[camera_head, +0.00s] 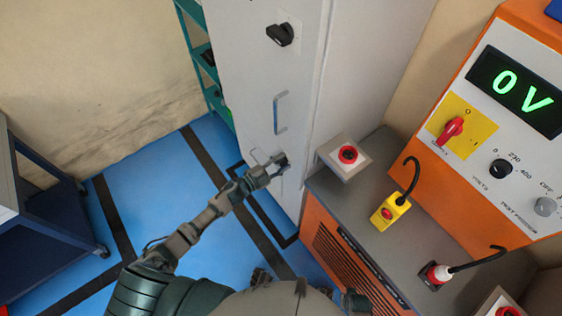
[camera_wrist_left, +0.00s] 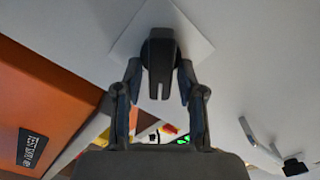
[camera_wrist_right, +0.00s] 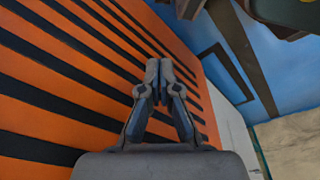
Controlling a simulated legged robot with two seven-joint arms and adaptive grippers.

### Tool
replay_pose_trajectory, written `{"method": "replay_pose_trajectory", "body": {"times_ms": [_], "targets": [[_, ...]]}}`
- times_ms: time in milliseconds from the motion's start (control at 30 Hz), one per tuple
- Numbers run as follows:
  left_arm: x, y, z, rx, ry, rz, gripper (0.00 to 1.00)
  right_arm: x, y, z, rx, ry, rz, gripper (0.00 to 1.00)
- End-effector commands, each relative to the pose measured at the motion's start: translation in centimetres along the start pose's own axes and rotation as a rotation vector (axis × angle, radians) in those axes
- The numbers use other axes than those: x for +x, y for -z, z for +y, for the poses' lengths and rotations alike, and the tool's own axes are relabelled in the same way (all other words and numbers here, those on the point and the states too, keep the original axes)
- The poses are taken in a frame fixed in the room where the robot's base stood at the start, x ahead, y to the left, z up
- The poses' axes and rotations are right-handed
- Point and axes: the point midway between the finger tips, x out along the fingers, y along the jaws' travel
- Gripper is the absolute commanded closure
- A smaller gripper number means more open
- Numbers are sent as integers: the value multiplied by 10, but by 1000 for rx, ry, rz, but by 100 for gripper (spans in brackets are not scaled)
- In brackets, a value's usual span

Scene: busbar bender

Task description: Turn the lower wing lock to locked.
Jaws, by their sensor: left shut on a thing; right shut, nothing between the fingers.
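The lower wing lock (camera_wrist_left: 159,62) is a dark knob on a pale square plate on the white cabinet door (camera_head: 245,90). It fills the top middle of the left wrist view. My left gripper (camera_head: 277,164) is shut on the lock, with one finger on each side of its wing. In the head view the gripper mostly hides this lock. The upper wing lock (camera_head: 281,34) is a black knob higher on the same door, and it looks tilted. My right gripper (camera_wrist_right: 152,78) is shut and empty, in front of orange and black slats.
A metal door handle (camera_head: 280,114) sits between the two locks. At right are a grey bench top (camera_head: 345,205) with a red button box (camera_head: 346,155), a yellow plug (camera_head: 389,212) and an orange panel reading 0 V (camera_head: 515,90). A dark blue cart (camera_head: 60,215) stands at left.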

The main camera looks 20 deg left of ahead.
Motion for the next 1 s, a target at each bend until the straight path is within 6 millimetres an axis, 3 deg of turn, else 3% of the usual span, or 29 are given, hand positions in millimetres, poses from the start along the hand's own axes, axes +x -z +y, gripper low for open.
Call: {"method": "replay_pose_trajectory", "body": {"times_ms": [167,600,1000], "targets": [[0,-1,6,165,-2,0,100,-8,-3,-2,3,3,-10,100],[0,-4,13,527,-4,1,100,-36,15,0,7,0,5,100],[0,-5,16,675,-5,1,100,-52,23,1,8,-1,11,100]]}}
